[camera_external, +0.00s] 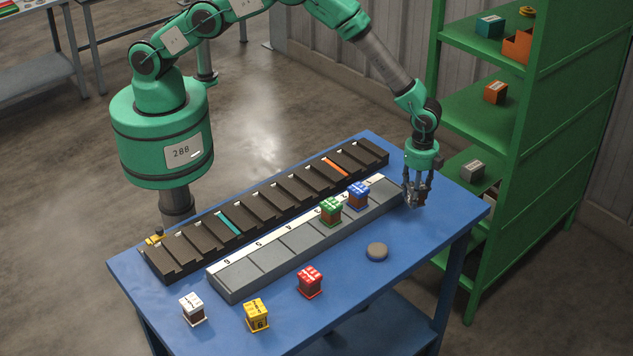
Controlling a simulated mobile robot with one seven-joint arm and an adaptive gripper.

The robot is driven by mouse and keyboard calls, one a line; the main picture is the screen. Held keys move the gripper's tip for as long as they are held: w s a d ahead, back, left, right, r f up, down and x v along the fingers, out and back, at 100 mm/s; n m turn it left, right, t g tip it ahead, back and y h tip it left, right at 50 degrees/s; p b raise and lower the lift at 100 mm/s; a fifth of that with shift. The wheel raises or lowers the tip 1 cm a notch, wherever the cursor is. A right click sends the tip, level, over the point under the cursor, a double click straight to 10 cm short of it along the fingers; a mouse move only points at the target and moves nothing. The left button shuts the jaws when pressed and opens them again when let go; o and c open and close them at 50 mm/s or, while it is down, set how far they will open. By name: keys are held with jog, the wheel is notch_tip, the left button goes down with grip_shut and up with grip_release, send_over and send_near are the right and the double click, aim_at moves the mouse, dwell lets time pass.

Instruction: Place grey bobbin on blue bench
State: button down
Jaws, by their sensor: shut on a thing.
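My gripper (417,198) points down at the right end of the blue bench (330,290), just beyond the end of the grey numbered rack (235,288). It is shut on a small greyish thing, which looks like the grey bobbin; the fingers hide most of it. I cannot tell whether it touches the bench top. A flat round grey-beige disc (377,251) lies on the bench to the lower left of my gripper, apart from it.
Green (331,210) and blue (358,195) blocks stand on the rack. White (193,309), yellow (256,315) and red (310,282) blocks stand along the front. A dark slotted rack (185,262) lies behind. Green shelving (545,150) stands close at right. The bench's front right is clear.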

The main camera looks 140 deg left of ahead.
jog(key=shift+f, duration=0.8)
jog(key=shift+f+p, duration=0.45)
jog(key=shift+f, duration=1.6)
jog(key=shift+f, duration=0.15)
jog(key=c, duration=0.9)
grip_release()
jog(key=shift+c, duration=0.2)
jog(key=shift+r+b, duration=1.05)
jog(key=shift+r, duration=5.05)
